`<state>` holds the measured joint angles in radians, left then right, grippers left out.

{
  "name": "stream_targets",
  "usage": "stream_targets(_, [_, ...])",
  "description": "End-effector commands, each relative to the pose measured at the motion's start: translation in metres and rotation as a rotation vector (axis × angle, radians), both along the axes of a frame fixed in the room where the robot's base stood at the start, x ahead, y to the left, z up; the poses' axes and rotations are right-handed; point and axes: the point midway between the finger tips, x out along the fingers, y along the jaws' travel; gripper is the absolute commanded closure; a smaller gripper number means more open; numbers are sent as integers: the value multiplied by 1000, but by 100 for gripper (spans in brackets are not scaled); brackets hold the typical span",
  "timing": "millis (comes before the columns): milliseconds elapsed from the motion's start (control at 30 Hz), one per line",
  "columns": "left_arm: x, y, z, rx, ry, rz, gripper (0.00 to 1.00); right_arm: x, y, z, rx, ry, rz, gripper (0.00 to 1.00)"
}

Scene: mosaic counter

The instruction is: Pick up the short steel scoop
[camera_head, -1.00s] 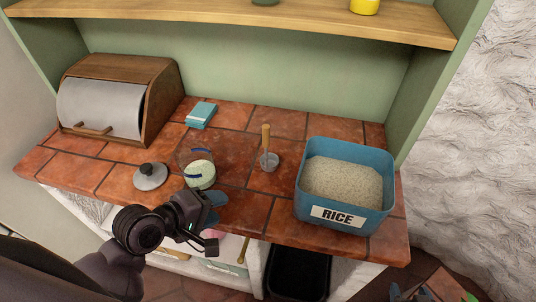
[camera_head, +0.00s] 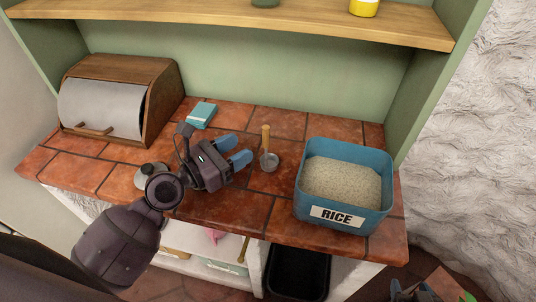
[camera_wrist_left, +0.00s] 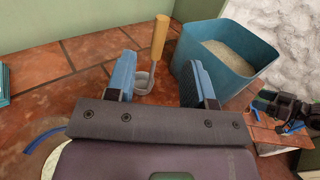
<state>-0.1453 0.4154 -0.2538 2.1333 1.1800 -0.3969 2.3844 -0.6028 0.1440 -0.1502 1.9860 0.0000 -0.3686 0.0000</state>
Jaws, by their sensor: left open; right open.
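The short steel scoop (camera_head: 270,162) has a small steel cup and a wooden handle that points up and leans towards the back wall. It stands on the tiled counter, left of the rice bin. My left gripper (camera_head: 233,150) is open and empty, its blue fingers pointing at the scoop from the left, a short way off. In the left wrist view the scoop's handle (camera_wrist_left: 160,38) and cup show beyond and between the open fingers (camera_wrist_left: 158,72). My right gripper (camera_wrist_left: 290,125) is open, low at the right, away from the counter.
The blue rice bin (camera_head: 345,216) stands close right of the scoop. A teal box (camera_head: 201,113) lies behind my left gripper, and a wooden bread box (camera_head: 160,98) is at the left. A grey lid (camera_head: 146,174) is partly hidden by my arm. A shelf (camera_head: 300,22) overhangs the back.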

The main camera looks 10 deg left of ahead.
Motion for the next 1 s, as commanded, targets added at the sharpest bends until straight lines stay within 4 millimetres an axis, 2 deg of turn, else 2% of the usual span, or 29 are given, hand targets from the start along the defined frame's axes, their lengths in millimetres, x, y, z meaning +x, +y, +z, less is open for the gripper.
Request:
stream_targets(100, [14, -12, 2, -1, -2, -1, 51, -3, -1, 2, 0, 6, -2, 40])
stream_targets(267, [23, -19, 1, 2, -1, -1, 51, -4, -1, 3, 0, 5, -3, 40])
stream_targets(433, [32, -26, 0, 3, -1, -1, 51, -1, 0, 6, 0, -1, -1, 40])
stream_targets(700, [59, -48, -1, 4, -2, -2, 51, 6, 1, 14, 1, -17, 2, 40])
stream_targets(1000, [64, -52, -2, 5, 0, -1, 51, 7, 2, 15, 2, -21, 2, 40])
